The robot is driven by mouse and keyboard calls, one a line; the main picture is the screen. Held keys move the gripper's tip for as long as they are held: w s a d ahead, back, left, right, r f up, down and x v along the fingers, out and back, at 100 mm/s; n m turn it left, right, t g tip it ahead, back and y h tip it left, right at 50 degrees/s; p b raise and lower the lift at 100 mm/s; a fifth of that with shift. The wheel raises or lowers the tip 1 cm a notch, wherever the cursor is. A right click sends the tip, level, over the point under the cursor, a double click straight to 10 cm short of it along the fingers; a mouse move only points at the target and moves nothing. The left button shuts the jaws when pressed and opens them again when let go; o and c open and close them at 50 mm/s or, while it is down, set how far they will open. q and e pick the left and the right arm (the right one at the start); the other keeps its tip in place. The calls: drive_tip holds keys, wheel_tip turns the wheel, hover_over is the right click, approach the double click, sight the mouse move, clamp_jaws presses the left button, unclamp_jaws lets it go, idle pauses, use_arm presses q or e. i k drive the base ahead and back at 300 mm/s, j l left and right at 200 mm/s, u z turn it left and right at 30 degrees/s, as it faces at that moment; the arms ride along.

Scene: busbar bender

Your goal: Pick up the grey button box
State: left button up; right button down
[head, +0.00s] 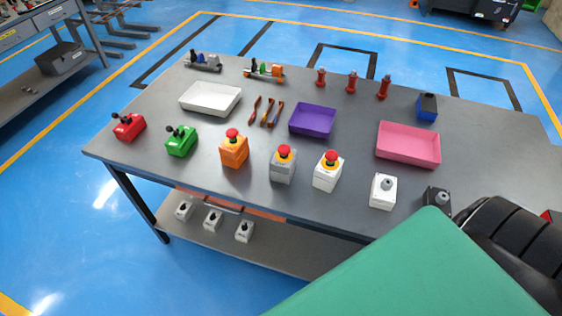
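The grey button box (283,168) stands upright near the front edge of the grey table, with a red mushroom button on a yellow collar on top. An orange box (233,153) with a red button stands to its left. A white box (327,175) with a red button stands close to its right. Clear gaps show on both sides of the grey box. Neither of my grippers shows in the head view, so their states cannot be seen.
The table (230,190) also holds a white tray (210,98), a purple tray (312,120), a pink tray (408,144), a red box (129,127) and a green box (181,141). A large green surface (420,270) covers the lower right. Small boxes stand on the lower shelf (275,257).

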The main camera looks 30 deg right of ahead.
sight(282, 170)
drive_tip(key=i+j+z, duration=0.55)
drive_tip(key=i, duration=0.25)
